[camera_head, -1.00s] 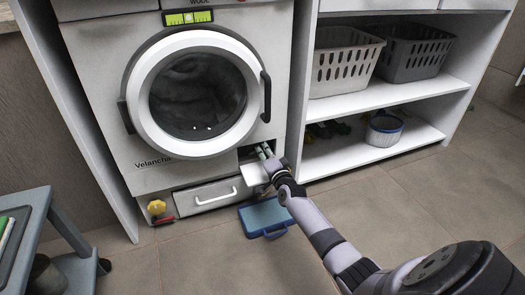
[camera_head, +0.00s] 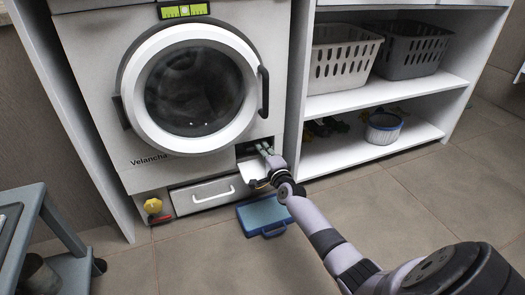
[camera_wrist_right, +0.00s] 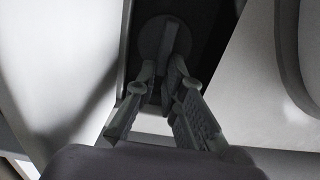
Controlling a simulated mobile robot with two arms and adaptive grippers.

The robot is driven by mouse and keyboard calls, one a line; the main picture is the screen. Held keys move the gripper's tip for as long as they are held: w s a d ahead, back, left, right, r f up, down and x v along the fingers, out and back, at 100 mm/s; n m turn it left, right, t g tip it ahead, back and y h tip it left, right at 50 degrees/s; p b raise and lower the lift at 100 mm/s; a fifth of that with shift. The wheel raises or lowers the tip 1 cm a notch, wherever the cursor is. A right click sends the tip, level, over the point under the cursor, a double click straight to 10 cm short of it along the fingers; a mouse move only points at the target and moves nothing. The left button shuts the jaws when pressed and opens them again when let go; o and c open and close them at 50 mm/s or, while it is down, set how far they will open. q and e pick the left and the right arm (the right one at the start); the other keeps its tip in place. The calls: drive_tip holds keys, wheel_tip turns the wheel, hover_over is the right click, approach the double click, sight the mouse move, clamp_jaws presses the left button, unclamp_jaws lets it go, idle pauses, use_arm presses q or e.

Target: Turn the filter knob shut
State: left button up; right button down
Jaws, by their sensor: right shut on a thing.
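The filter knob (camera_wrist_right: 166,40) is a grey round knob with a raised grip bar, set in a dark recess in the right wrist view. My right gripper (camera_wrist_right: 168,66) is shut on the bar of the knob. In the head view the same gripper (camera_head: 265,150) reaches into the dark opening at the lower right of the white washing machine (camera_head: 150,177). The knob is hidden there. A white flap (camera_head: 248,169) hangs open below that opening. My left gripper is not in view.
A blue tray (camera_head: 264,214) lies on the floor below the opening. A closed drawer (camera_head: 204,192) and a yellow knob (camera_head: 153,206) are left of it. White shelves (camera_head: 345,152) with baskets stand right. A grey-blue cart (camera_head: 70,262) stands at left. Floor at right is clear.

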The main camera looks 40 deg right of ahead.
sight(260, 173)
drive_tip(key=c, duration=1.7)
unclamp_jaws()
drive_tip(key=shift+s+a+f, duration=0.1)
drive_tip(key=shift+s+a, duration=0.1)
drive_tip(key=shift+s, duration=0.35)
drive_tip(key=shift+v, duration=3.15)
